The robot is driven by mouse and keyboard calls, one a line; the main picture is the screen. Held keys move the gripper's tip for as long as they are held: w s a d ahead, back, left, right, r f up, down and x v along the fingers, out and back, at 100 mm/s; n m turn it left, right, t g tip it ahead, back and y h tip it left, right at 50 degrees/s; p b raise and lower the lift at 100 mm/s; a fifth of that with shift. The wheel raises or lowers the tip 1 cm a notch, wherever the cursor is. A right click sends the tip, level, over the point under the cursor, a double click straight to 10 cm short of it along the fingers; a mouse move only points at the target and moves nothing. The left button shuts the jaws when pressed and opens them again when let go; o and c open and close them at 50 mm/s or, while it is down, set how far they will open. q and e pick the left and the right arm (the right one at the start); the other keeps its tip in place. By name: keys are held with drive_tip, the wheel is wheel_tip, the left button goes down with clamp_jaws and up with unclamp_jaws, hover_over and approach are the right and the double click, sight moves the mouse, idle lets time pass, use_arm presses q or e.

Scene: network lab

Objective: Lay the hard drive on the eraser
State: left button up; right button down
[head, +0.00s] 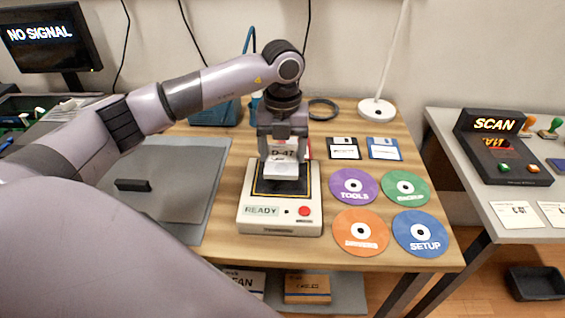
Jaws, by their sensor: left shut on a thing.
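The hard drive (282,169) is a pale, boxy piece with a label reading D-47. My left gripper (283,146) points down and is shut on it. The drive is over the dark pad of the eraser, a cream box (250,224) with a READY sign and a red button. I cannot tell whether the drive touches the pad. The gripper hides part of the drive, and the drive hides part of the pad. My right gripper is not in view.
Discs marked TOOLS (354,197) and SETUP (420,245), with others, lie right of the eraser. Two floppy disks (344,154) lie behind them. A grey panel (180,165) with a black handle (132,185) is at left. A SCAN machine (498,165) stands on the right table.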

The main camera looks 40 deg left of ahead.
sight(283, 156)
use_arm(q)
drive_tip(key=shift+f, duration=1.95)
drive_tip(key=shift+f, duration=0.1)
drive_tip(key=o, duration=1.2)
drive_tip(key=shift+f, duration=0.1)
drive_tip(key=shift+r, duration=0.65)
wheel_tip(283, 156, up, 11)
drive_tip(key=shift+r, duration=0.1)
